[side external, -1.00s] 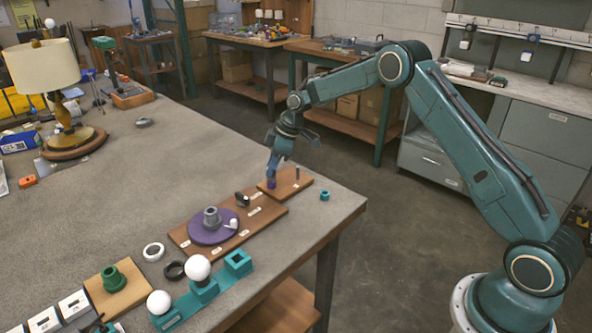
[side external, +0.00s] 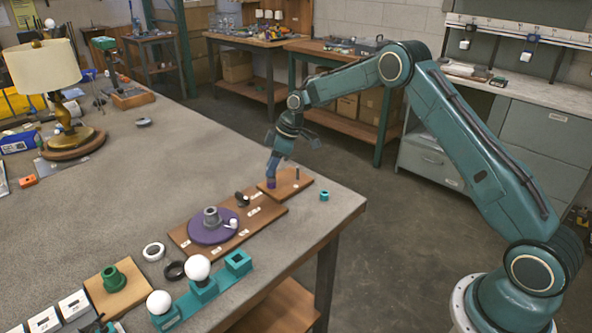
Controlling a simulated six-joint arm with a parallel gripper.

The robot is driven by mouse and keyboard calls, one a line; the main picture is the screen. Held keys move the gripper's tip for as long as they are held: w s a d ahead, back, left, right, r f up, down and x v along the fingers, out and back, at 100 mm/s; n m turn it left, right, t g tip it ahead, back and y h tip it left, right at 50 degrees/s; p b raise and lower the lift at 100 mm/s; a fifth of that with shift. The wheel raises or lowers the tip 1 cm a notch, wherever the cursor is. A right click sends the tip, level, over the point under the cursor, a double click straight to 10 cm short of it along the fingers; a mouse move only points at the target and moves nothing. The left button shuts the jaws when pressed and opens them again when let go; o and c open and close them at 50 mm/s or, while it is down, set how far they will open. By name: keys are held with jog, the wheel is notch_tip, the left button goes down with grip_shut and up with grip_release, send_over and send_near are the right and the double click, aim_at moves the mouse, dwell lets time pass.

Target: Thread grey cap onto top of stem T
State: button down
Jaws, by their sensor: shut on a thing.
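My gripper (side external: 272,172) points down over the small wooden board (side external: 306,186) near the table's right corner. Its fingers are shut on a small part at their tips. That part is mostly hidden and too small to identify; I cannot make out the grey cap's outline. A short purple piece (side external: 271,184) shows directly below the fingertips, upright on the board. It may be stem T, but I can read no label. Whether the held part touches it or sits on it cannot be told from here.
A thin dark peg (side external: 297,173) stands on the same board, right of my gripper. A teal nut-like part (side external: 324,196) lies to the right. A longer board with a purple disc (side external: 199,234) lies in front. A brass lamp (side external: 67,133) stands far left. The table's middle is clear.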

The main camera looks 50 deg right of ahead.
jog(key=shift+s+f, duration=0.1)
jog(key=shift+f, duration=0.2)
jog(key=m+h, duration=0.1)
jog(key=m, duration=0.2)
jog(key=shift+s+a, duration=0.1)
jog(key=shift+a, duration=0.05)
jog(key=shift+f+m+t+h, duration=0.1)
jog(key=shift+m+t+h, duration=0.5)
jog(key=shift+m, duration=1.4)
jog(key=m+h, duration=0.1)
jog(key=m, duration=0.2)
jog(key=shift+a+m+h, duration=0.15)
jog(key=shift+m+h, duration=0.15)
jog(key=shift+f+m+g+h, duration=0.1)
jog(key=shift+m+g+h, duration=0.35)
jog(key=shift+m, duration=1.15)
jog(key=shift+h, duration=0.25)
